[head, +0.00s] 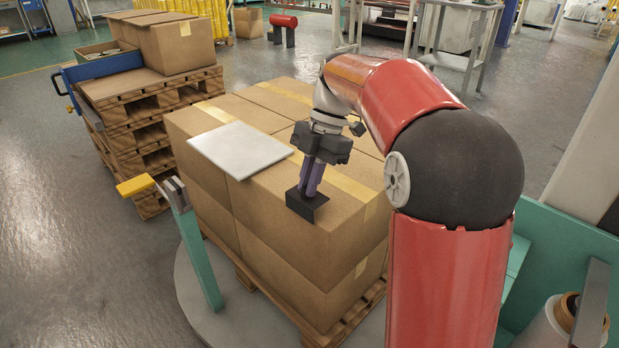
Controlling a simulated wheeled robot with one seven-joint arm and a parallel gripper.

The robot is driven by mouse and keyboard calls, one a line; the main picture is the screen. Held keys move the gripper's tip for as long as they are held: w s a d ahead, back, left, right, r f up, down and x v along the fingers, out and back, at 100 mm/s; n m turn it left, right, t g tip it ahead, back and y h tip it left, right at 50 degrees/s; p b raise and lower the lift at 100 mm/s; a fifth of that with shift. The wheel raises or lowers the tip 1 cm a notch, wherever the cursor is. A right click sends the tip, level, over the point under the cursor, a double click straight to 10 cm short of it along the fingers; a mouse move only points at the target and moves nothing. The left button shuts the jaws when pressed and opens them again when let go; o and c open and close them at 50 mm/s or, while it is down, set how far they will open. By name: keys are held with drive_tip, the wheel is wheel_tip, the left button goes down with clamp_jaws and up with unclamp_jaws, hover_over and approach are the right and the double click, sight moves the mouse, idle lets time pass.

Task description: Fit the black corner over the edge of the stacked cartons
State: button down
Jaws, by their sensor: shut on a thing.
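The black corner (307,207) is a small dark angled piece at the front upper edge of the stacked cartons (290,245). One face lies along the top and the other hangs over the front side; I cannot tell whether it touches the cardboard. My gripper (309,190) points down from above, shut on the black corner with its purple fingers. The cartons are brown, taped, stacked in two layers on a wooden pallet (335,335). My red arm hides their right rear part.
A white flat sheet (240,149) lies on the cartons left of my gripper. Stacked pallets (145,110) with boxes stand behind left. A film roll (560,325) is at the lower right.

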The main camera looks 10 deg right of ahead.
drive_tip(key=shift+f+b, duration=0.4)
drive_tip(key=shift+f, duration=0.35)
drive_tip(key=shift+f+b, duration=0.4)
drive_tip(key=shift+f, duration=0.25)
idle(0.5)
drive_tip(key=c, duration=1)
unclamp_jaws()
drive_tip(key=shift+c, duration=0.2)
drive_tip(key=shift+r, duration=0.1)
drive_tip(key=shift+r+p, duration=3)
drive_tip(key=shift+r, duration=1)
drive_tip(key=v, duration=0.7)
drive_tip(key=shift+d+r, duration=0.15)
drive_tip(key=shift+r, duration=0.2)
